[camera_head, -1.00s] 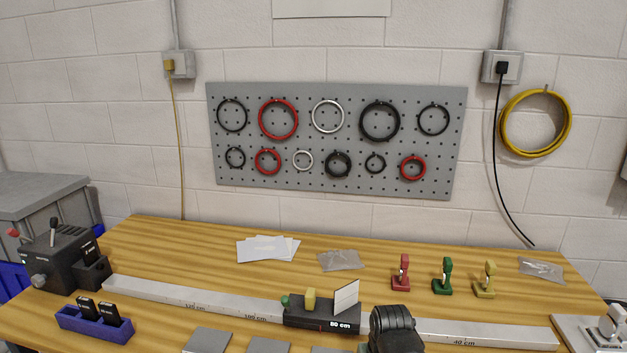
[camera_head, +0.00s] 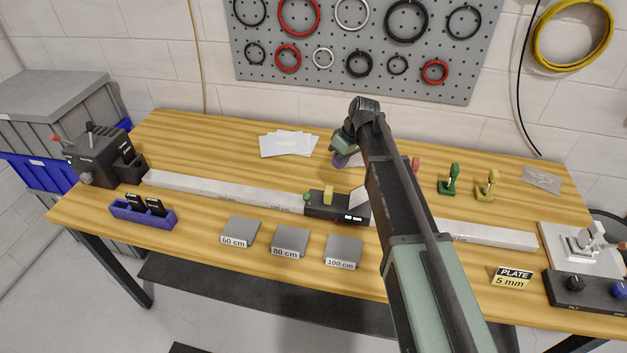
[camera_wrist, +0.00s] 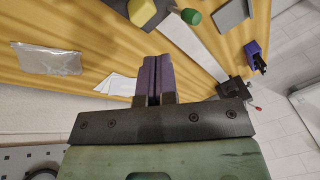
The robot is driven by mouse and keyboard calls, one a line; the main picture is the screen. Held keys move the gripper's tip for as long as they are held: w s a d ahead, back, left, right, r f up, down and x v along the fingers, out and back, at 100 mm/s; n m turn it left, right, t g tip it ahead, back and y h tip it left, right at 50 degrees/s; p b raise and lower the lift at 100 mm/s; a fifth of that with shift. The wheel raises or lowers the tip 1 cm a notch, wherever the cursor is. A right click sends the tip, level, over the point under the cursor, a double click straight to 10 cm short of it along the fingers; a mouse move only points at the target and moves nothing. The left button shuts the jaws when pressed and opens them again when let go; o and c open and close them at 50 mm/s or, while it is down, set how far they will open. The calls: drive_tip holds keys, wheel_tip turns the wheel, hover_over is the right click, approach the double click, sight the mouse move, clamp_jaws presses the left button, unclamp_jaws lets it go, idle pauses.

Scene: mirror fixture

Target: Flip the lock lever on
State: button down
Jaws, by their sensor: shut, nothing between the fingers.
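A black carriage (camera_head: 322,209) sits on the pale rail (camera_head: 220,189). It bears a yellow block (camera_head: 328,195), a green knob (camera_head: 306,196) and an upright pale plate (camera_head: 359,202). No part is marked as the lock lever, so I cannot tell which it is. In the wrist view the yellow block (camera_wrist: 143,12) and green knob (camera_wrist: 191,17) lie beyond my fingertips at the top. My gripper (camera_head: 343,160) hangs above the table behind the carriage, apart from it. Its purple fingers (camera_wrist: 153,72) are shut and empty.
A black box (camera_head: 98,155) with levers stands at the rail's left end. A purple holder (camera_head: 143,212) and grey blocks (camera_head: 290,241) lie in front. Red, green (camera_head: 449,180) and yellow (camera_head: 487,186) clamp-like pieces stand behind the rail. White papers (camera_head: 288,144) lie at the back.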

sight(328, 194)
drive_tip(key=b+x, duration=1)
drive_tip(key=shift+d+f, duration=0.2)
drive_tip(key=shift+f, duration=0.3)
drive_tip(key=a, duration=0.1)
drive_tip(key=s+a, duration=0.1)
drive_tip(key=a, duration=0.1)
drive_tip(key=shift+s+a, duration=0.25)
drive_tip(key=shift+a, duration=0.15)
drive_tip(key=shift+d, duration=0.1)
